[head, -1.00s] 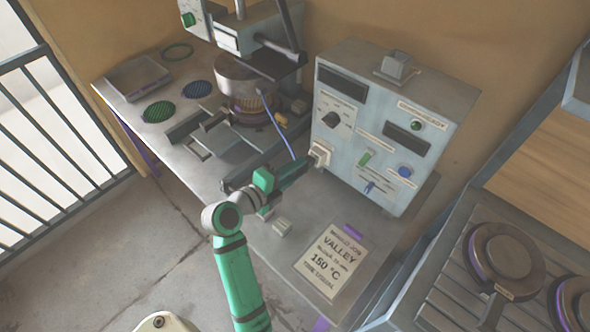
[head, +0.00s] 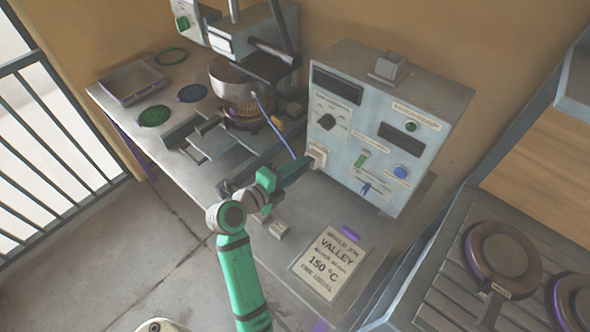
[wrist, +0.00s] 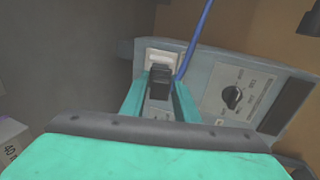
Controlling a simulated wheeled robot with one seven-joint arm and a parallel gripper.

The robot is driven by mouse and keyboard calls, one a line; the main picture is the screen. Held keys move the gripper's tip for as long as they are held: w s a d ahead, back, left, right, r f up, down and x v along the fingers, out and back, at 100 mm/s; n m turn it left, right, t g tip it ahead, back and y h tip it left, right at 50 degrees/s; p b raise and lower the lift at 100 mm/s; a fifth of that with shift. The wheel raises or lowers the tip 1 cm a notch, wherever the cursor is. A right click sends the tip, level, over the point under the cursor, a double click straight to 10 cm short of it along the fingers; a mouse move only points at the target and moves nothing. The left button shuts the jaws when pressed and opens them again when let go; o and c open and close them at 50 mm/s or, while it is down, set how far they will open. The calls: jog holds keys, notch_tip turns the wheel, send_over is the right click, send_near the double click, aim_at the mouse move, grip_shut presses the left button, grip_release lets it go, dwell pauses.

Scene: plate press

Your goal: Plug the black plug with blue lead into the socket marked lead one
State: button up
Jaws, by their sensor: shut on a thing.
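My gripper (head: 303,167) reaches to the lower left of the pale control box (head: 385,125). In the wrist view my green fingers (wrist: 160,105) are shut on the black plug (wrist: 159,85). The blue lead (wrist: 195,40) rises beside the plug, and in the head view the lead (head: 274,126) runs up towards the press. The plug is in front of a pale socket plate (wrist: 165,58) on the box face; the plate also shows in the head view (head: 318,153). The plug's front end is hidden, so I cannot tell whether it is inside the socket. The socket's marking is not readable.
The box carries a dark knob (head: 327,122), a green switch (head: 361,159) and a blue button (head: 401,171). A job card (head: 328,262) and a small grey block (head: 279,229) lie on the bench. The press (head: 240,85) stands behind on the left.

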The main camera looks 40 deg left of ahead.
jog(key=shift+x, duration=0.8)
jog(key=o, duration=1.2)
jog(key=shift+w, duration=0.1)
jog(key=shift+c, duration=0.2)
jog(key=v, duration=1.1)
jog(key=shift+a, duration=0.1)
